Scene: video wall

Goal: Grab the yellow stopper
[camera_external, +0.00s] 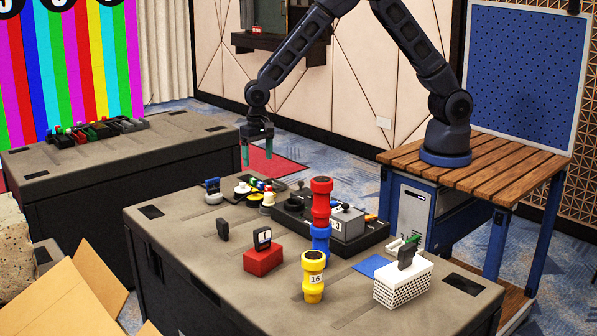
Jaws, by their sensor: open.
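A yellow spool-shaped piece (313,278) marked 16 stands upright near the front of the grey case top (190,225). Small yellow and white round pieces (267,199) sit in a cluster toward the back of the same top. I cannot tell for sure which of these is the yellow stopper. My gripper (257,153) points down with its two green fingers apart and nothing between them. It hangs in the air above the back of the case, up and behind the small cluster and well away from the piece marked 16.
A red block (263,261), a white perforated block (403,283) and a blue square (372,266) lie around.

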